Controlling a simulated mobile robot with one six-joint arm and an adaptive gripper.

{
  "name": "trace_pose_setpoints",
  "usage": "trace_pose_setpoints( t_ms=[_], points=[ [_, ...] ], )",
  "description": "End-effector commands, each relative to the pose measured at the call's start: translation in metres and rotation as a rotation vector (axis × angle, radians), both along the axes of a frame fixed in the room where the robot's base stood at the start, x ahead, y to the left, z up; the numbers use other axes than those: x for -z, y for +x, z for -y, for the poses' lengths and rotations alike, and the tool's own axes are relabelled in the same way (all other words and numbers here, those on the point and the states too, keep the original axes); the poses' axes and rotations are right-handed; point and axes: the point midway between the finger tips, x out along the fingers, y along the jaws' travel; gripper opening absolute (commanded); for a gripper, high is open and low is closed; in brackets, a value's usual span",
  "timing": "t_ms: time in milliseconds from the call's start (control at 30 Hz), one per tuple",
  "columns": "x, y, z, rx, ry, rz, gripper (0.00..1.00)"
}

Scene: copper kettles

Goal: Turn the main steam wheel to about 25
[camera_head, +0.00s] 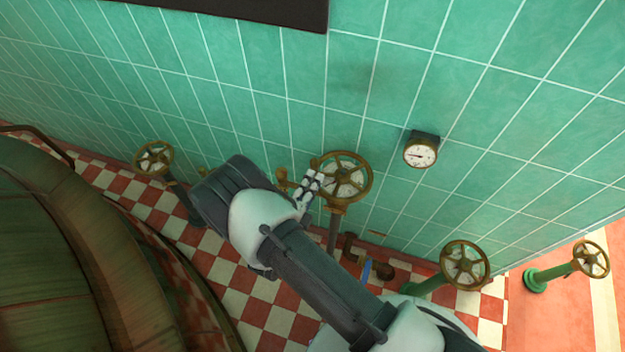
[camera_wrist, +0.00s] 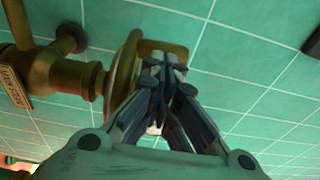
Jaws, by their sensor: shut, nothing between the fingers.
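A brass spoked handwheel (camera_head: 346,176) stands upright in front of the tiled wall, just left of a round gauge. A brass wheel rim shows edge-on in the wrist view (camera_wrist: 124,75), with a brass pipe and a name plate (camera_wrist: 15,88) behind it to the left. I cannot read the plate, so I cannot tell if this is the main steam wheel. My gripper (camera_head: 318,177) is at the left edge of this wheel. In the wrist view its fingers (camera_wrist: 163,68) are closed together and empty, right beside the rim; contact is unclear. The white gauge (camera_head: 420,153) has markings too small to read.
Other brass wheels stand at the left (camera_head: 153,158), the lower right (camera_head: 465,265) and the far right (camera_head: 591,259). A large rounded boiler (camera_head: 60,250) fills the lower left. Checkered floor (camera_head: 235,295) shows between it and the wall. A dark panel (camera_head: 270,10) hangs above.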

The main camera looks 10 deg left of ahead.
Motion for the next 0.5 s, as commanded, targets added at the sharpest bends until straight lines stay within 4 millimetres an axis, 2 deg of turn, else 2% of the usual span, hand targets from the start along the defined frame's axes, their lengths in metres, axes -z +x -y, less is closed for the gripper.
trace_pose_setpoints(
  t_ms=[167, 500],
  points=[
    [0.0, 0.0, 0.0, 0.002, 0.001, 0.0, 0.0],
    [0.001, 0.013, -0.002, 0.074, 0.0, -0.001, 0.0]
  ],
)
